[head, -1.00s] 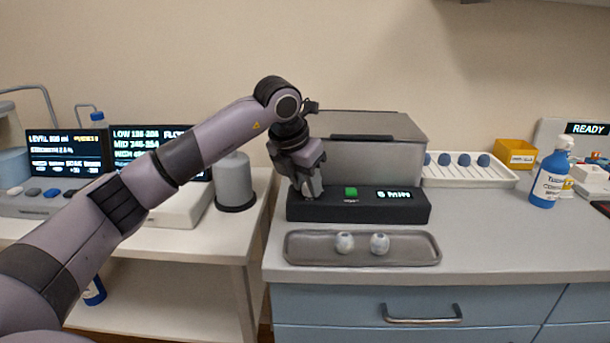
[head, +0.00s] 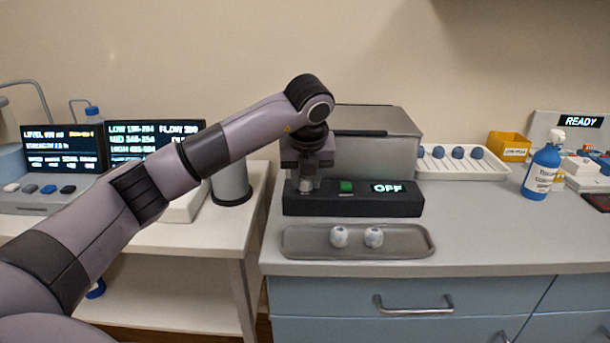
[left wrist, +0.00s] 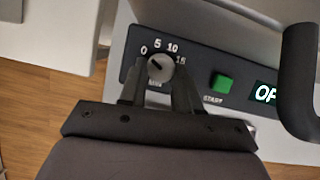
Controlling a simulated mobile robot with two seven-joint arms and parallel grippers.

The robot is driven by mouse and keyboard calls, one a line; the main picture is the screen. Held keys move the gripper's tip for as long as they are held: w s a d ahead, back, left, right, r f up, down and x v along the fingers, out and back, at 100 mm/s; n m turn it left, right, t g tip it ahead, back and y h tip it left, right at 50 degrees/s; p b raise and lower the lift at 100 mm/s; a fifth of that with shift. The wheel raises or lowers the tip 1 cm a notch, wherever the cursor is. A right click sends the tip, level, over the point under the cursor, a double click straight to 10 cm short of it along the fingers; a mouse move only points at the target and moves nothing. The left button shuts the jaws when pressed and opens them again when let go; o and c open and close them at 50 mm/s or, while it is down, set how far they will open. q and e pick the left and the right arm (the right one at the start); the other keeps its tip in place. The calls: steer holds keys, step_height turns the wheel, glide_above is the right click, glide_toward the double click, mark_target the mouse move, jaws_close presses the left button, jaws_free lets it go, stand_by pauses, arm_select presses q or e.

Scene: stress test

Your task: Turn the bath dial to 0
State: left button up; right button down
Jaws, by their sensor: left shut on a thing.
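The bath dial (left wrist: 160,68) is a small round grey knob on the bath's black front panel (head: 408,208). The left wrist view shows the marks 0, 5, 10 and 15 around it. A dark line on the knob points up and left, towards the 0. My left gripper (head: 306,188) comes down on the panel's left part. In the left wrist view my left gripper (left wrist: 159,80) has its fingers on both sides of the dial, shut on it. My right gripper is not in view.
A green START button (head: 346,186) sits right of the dial. The grey lidded bath (head: 375,155) stands behind the panel. A grey tray (head: 410,243) with two whitish round items lies in front.

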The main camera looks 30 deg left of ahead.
arm_select(q)
steer(key=shift+w+r, duration=0.1)
stand_by(0.4)
steer(key=o, duration=0.8)
steer(key=shift+c, duration=0.2)
steer(key=v, duration=0.7)
